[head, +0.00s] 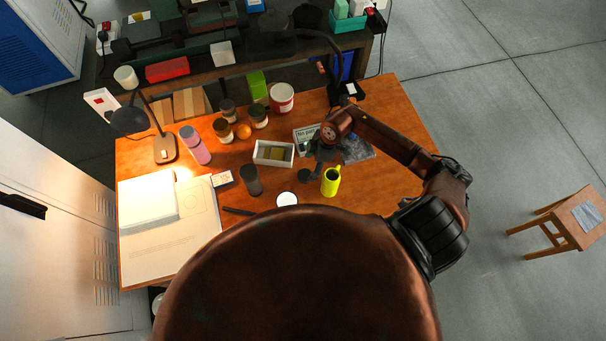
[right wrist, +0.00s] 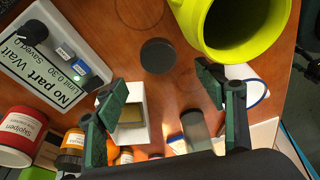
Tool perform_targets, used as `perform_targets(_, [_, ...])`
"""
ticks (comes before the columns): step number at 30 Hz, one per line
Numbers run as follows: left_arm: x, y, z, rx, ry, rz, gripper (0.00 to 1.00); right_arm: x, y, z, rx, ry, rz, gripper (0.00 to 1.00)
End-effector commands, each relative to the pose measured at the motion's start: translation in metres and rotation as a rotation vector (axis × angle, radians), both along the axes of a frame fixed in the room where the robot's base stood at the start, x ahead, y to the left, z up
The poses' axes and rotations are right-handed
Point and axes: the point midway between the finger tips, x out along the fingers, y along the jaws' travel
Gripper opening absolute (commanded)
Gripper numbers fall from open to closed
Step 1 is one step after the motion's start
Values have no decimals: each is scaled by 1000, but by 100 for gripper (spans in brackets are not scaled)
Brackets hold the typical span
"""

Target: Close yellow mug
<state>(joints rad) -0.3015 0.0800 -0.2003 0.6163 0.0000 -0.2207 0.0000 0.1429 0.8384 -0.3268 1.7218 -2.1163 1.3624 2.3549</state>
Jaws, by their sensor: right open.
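The yellow mug (head: 331,183) stands upright on the orange-brown table, its top open and its inside dark. In the right wrist view the mug (right wrist: 236,28) is large at the top right, close to my gripper. A dark round disc (head: 305,175), which looks like a lid, lies flat on the table to the left of the mug; it also shows in the right wrist view (right wrist: 158,55). My right gripper (head: 318,164) is above the table just behind the mug and disc. Its fingers (right wrist: 160,90) are apart with nothing between them. My left gripper is not in view.
A white box with a yellow block (head: 258,152) stands left of the gripper. A sign device (right wrist: 50,50) is close by. A white round dish (head: 287,198) and a dark cylinder (head: 251,180) are left of the mug. Jars, a bottle (head: 195,145) and a lamp (head: 165,150) stand farther left.

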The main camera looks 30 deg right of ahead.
Motion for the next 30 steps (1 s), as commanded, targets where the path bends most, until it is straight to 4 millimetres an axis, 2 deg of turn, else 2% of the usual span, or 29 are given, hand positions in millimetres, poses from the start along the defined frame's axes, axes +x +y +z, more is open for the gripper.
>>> perform_targets(8, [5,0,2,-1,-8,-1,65,2,3,0,1,-1,6,64])
perform_targets(16, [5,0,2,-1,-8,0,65,4,7,-23,1,0,1,64])
perform_targets(25, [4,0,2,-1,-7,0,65,4,7,-25,1,-1,1,64])
perform_targets(30, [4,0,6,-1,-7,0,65,5,9,-45,2,2,0,64])
